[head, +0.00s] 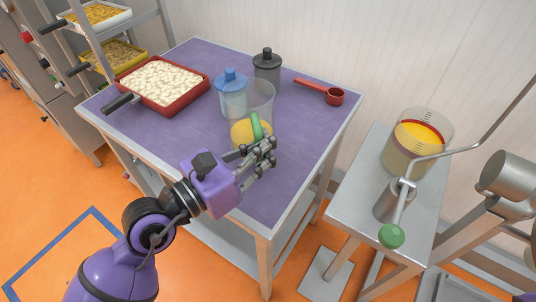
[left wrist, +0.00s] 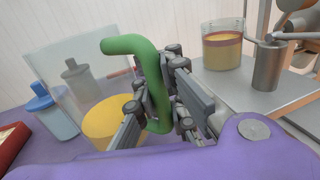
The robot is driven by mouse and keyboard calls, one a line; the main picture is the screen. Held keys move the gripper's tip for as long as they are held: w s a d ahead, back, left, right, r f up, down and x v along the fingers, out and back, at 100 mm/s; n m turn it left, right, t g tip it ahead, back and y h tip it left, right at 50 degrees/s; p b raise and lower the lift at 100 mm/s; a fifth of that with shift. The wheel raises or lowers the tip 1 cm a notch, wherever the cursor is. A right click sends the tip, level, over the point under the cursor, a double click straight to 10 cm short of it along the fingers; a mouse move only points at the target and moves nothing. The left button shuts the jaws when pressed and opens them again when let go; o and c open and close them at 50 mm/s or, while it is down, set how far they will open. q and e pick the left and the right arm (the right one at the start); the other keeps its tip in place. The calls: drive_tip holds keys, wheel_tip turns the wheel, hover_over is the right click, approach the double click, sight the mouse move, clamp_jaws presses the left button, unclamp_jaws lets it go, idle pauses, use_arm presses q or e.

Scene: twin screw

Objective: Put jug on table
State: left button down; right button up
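The jug (head: 262,97) is clear, with yellow contents low inside and a green handle. In the head view it stands upright at the middle of the purple-topped table (head: 297,134), at or very close to its surface; I cannot tell if its base touches. My left gripper (head: 262,148) is at the near side of the jug, its fingers on either side of the green handle. In the left wrist view the handle (left wrist: 152,75) passes between the fingers (left wrist: 160,100), which appear closed on it. The clear wall of the jug (left wrist: 90,75) is left of the handle. My right gripper is out of view.
A blue-lidded container (head: 232,92) and a dark-lidded one (head: 267,64) stand close behind the jug. A red tray (head: 195,106) is at the left, a red scoop (head: 333,96) at the back right. A metal side stand (head: 345,205) bears a container (head: 405,160). The table's front right is clear.

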use_arm(q)
drive_tip(key=f, duration=0.2)
drive_tip(key=w+f+b, duration=0.1)
drive_tip(key=f, duration=0.1)
drive_tip(key=shift+d, duration=0.1)
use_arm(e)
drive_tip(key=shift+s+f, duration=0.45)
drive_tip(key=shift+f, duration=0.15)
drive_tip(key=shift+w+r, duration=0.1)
use_arm(q)
drive_tip(key=shift+f, duration=0.15)
drive_tip(key=c, duration=1.9)
unclamp_jaws()
drive_tip(key=shift+s, duration=0.1)
drive_tip(key=shift+c, duration=0.2)
drive_tip(key=shift+o, duration=0.6)
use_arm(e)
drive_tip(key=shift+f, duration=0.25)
